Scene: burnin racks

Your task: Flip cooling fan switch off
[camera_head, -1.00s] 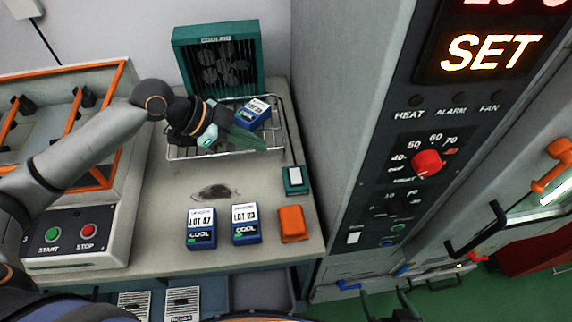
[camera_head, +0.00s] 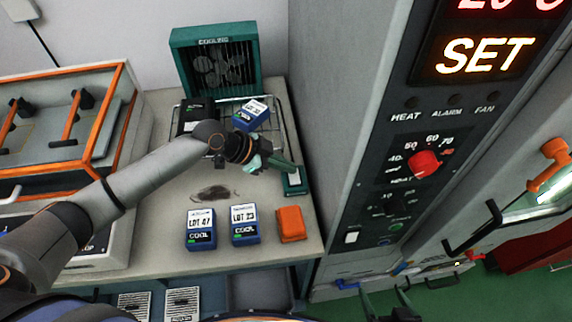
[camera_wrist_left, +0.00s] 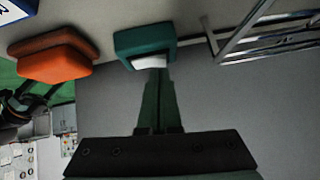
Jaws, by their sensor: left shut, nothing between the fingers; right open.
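The cooling fan (camera_head: 217,66) is a teal, grilled box marked COOLING at the back of the bench. A small teal switch box (camera_head: 294,182) with a white rocker (camera_head: 294,176) stands at the bench's right edge. In the left wrist view the teal box (camera_wrist_left: 145,42) and its white rocker (camera_wrist_left: 149,61) lie straight ahead of the fingers. My left gripper (camera_head: 290,170) is shut and empty, its fingertips at the white rocker; I cannot tell whether they touch. It also shows in the left wrist view (camera_wrist_left: 158,85). My right gripper (camera_head: 387,305) is open at the bottom edge, away from the bench.
A wire rack (camera_head: 276,128) before the fan holds a black unit (camera_head: 193,118) and a blue unit (camera_head: 251,113). Two blue LOT units (camera_head: 201,229) and an orange block (camera_head: 291,223) stand in front. The tall grey cabinet (camera_head: 335,130) borders the bench on the right.

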